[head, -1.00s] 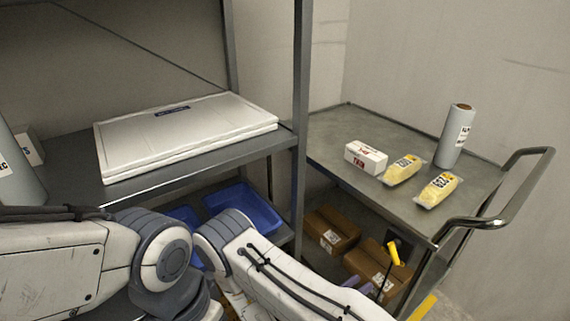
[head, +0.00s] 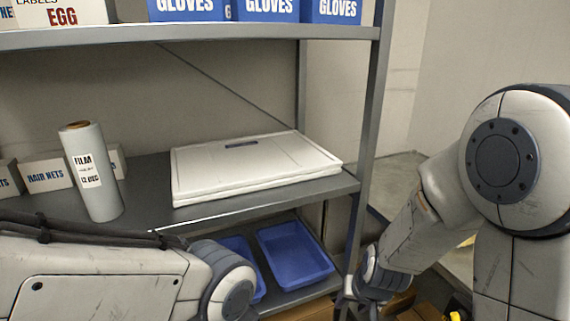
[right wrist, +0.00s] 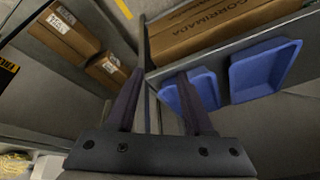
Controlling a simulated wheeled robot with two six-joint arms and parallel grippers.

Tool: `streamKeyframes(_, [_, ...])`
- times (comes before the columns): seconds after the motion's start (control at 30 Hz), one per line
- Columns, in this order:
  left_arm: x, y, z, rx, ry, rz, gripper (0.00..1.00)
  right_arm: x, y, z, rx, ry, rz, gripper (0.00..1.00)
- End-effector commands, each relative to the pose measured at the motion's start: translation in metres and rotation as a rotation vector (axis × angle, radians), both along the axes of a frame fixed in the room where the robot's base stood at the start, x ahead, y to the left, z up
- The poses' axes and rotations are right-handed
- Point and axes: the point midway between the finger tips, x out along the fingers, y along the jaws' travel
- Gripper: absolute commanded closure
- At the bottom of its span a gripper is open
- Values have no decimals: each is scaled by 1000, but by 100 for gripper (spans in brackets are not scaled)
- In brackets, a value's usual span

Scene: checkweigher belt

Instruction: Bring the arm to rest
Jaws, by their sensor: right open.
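My right arm (head: 425,225) comes in from the right in the head view, bent with its forearm pointing down and left. My right gripper (head: 357,298) is low in front of the shelf's right post, partly cut off by the lower edge. In the right wrist view the right gripper (right wrist: 159,82) has its two dark fingers apart with nothing between them. My left arm (head: 90,275) crosses the lower left of the head view. The left gripper is out of sight.
A grey shelf rack (head: 368,120) holds a white lidded box (head: 255,165), a film roll (head: 93,172) and hair net boxes (head: 47,175). Blue trays (head: 295,252) sit lower. Cardboard boxes (right wrist: 68,33) show in the wrist view. Glove boxes (head: 265,8) stand on the upper shelf.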

Motion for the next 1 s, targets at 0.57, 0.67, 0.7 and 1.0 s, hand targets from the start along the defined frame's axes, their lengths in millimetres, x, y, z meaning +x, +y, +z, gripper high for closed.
streamKeyframes(0.57, [0, 0, 0, 0, 0, 0, 50, -79, -3, 47, -102, 168, 290, 48])
streamKeyframes(0.67, [0, 0, 0, 0, 0, 0, 50, -89, 15, 53, -102, 181, 351, 48])
streamKeyframes(0.7, [0, 0, 0, 0, 0, 0, 50, -94, 21, 55, -101, 188, 376, 48])
streamKeyframes(1.0, [0, 0, 0, 0, 0, 0, 50, -139, 69, 75, -103, 237, 590, 48])
